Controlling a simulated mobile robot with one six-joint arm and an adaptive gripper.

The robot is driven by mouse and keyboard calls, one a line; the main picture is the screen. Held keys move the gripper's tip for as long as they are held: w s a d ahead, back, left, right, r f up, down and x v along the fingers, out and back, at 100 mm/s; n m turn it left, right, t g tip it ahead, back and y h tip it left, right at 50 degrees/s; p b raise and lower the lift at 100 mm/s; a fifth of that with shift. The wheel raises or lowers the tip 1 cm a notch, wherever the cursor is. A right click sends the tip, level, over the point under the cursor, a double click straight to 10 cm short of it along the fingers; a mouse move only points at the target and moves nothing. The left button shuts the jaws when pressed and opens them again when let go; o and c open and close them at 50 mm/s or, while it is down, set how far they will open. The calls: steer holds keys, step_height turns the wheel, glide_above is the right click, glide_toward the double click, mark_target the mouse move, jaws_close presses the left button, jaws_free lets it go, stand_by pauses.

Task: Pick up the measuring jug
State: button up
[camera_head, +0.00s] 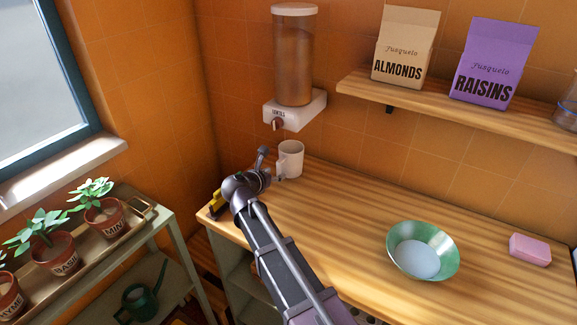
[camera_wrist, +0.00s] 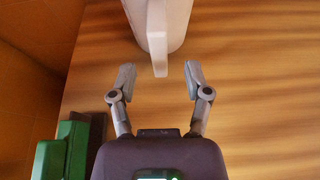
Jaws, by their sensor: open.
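The white measuring jug (camera_head: 291,160) stands upright on the wooden counter, below the wall dispenser. In the wrist view the jug (camera_wrist: 168,22) is at the top, with its handle pointing down toward me. My gripper (camera_head: 271,166) is beside the jug on its near left side. In the wrist view my gripper (camera_wrist: 159,76) is open, one finger on each side of the handle's line. The handle's tip reaches roughly level with the fingertips, and no contact shows. The far side of the jug is hidden.
A dispenser (camera_head: 294,60) hangs on the wall just above the jug. A green bowl (camera_head: 400,265) and a pink block (camera_head: 530,250) are on the counter's right. A green object (camera_wrist: 65,150) lies left of my gripper. The counter's middle is clear.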

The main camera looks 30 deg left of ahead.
mark_target(278, 171)
steer(key=shift+b+x, duration=0.45)
steer(key=shift+x, duration=1.2)
steer(key=shift+r, duration=0.1)
jaws_close()
